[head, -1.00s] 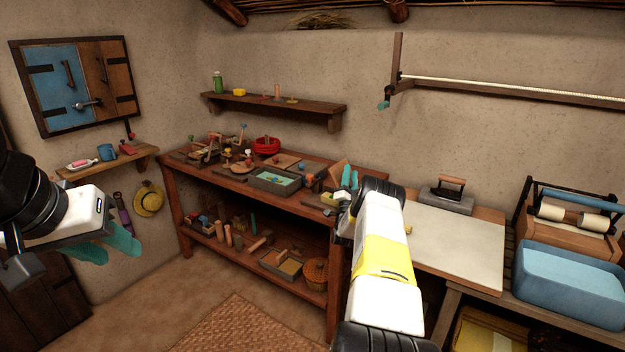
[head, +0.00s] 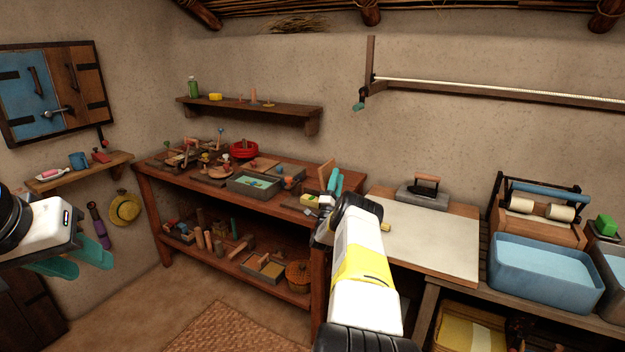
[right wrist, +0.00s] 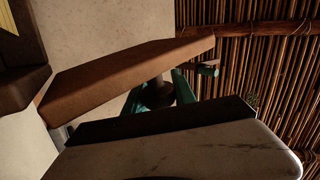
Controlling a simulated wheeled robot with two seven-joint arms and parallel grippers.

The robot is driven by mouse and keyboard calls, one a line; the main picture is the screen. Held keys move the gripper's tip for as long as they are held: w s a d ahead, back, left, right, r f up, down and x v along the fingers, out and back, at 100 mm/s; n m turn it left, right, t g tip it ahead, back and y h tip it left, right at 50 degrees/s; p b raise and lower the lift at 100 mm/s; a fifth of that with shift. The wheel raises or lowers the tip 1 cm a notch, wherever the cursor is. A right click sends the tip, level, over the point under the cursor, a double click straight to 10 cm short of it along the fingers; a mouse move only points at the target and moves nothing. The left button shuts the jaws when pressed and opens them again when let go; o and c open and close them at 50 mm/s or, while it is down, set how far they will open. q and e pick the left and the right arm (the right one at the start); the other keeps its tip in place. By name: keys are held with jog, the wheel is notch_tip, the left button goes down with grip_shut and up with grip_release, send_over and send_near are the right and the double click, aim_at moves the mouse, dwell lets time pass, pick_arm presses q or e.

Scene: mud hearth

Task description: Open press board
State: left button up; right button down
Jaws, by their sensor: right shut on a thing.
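A brown wooden board (head: 327,174), seemingly the press board, stands tilted up at the right end of the workbench. It shows large in the right wrist view (right wrist: 120,78), with a dark round knob (right wrist: 158,92) on its face. My right gripper (head: 336,182) is at the board, and its teal fingers (right wrist: 158,98) are shut on the knob. My forearm hides the lower part of the press in the head view. My left gripper (head: 72,262) is open and empty at the far left, away from the bench.
The workbench (head: 225,200) holds a grey tray (head: 235,188), a red coil (head: 243,149) and several small tools. To the right are a pale sheet board (head: 430,240), a flat iron (head: 424,195) and a blue tub (head: 540,288).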

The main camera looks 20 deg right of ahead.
jog(key=c, duration=1)
grip_release()
jog(key=shift+v, duration=3.9)
jog(key=shift+s+a, duration=0.1)
jog(key=shift+a, duration=0.05)
